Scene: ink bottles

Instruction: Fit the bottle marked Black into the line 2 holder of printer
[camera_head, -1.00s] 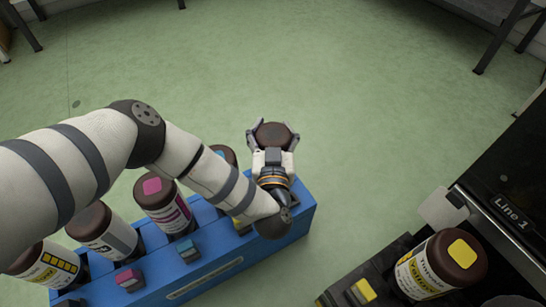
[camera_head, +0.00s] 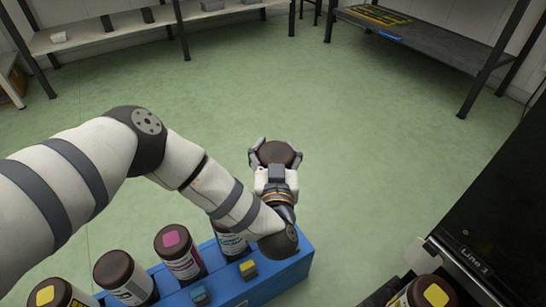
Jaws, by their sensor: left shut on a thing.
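My left gripper (camera_head: 275,148) is shut on a bottle with a plain dark brown cap (camera_head: 277,155). It holds the bottle beyond the right end of the blue rack, with green floor showing around it. The bottle's label is hidden from this side, so I cannot read whether it is marked Black. Part of the printer (camera_head: 505,200) shows at the right with a "Line 1" sign (camera_head: 475,260). A yellow-marked bottle (camera_head: 428,292) stands below that sign. The line 2 holder is not in view. My right gripper is not in view.
The blue rack (camera_head: 290,272) at the bottom holds several bottles, including a magenta-marked one (camera_head: 180,252) and a plain-capped one (camera_head: 125,278). A white shelf (camera_head: 110,35) and a dark bench (camera_head: 430,38) stand at the back. The floor between is clear.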

